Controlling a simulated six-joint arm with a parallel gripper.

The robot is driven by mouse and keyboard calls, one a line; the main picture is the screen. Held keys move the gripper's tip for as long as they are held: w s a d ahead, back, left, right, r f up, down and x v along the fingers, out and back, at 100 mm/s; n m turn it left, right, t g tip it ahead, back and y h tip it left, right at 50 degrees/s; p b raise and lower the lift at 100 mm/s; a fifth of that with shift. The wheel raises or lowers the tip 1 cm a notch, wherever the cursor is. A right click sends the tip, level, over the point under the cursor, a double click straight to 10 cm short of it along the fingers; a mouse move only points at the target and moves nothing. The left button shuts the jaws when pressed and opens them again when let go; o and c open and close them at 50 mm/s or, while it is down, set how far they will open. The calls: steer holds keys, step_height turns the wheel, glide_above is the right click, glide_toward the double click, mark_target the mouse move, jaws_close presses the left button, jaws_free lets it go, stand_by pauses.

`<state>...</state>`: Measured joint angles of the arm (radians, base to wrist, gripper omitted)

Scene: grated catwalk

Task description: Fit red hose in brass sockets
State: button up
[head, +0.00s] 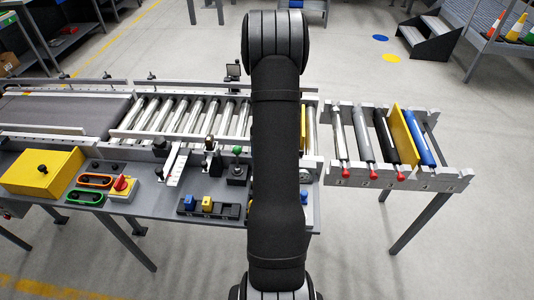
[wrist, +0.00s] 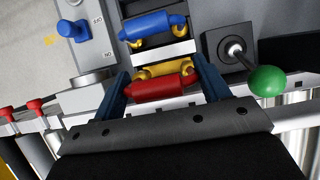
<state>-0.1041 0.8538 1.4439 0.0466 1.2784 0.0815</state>
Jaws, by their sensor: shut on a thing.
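The red hose (wrist: 160,89) is a short, thick red piece in the wrist view. My gripper (wrist: 162,84) has its dark blue fingers at the two ends of the hose and is shut on it. Yellow brass-coloured socket parts (wrist: 150,72) show right behind the red hose, partly covered by it. I cannot tell whether the hose is seated in them or just above. In the head view my own arm hides the gripper, the hose and the sockets.
A blue hose-like piece (wrist: 150,24) lies in yellow holders beyond the red hose. A green-knobbed lever (wrist: 268,80) stands close right of my gripper, and a blue switch (wrist: 75,28) is at upper left. A roller rack (head: 390,150) stands right of the bench.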

steer(key=shift+f, duration=1.35)
steer(key=o, duration=1.1)
steer(key=shift+o, duration=0.5)
steer(key=shift+r, duration=4)
steer(key=shift+f, duration=3.75)
steer(key=shift+r, duration=0.1)
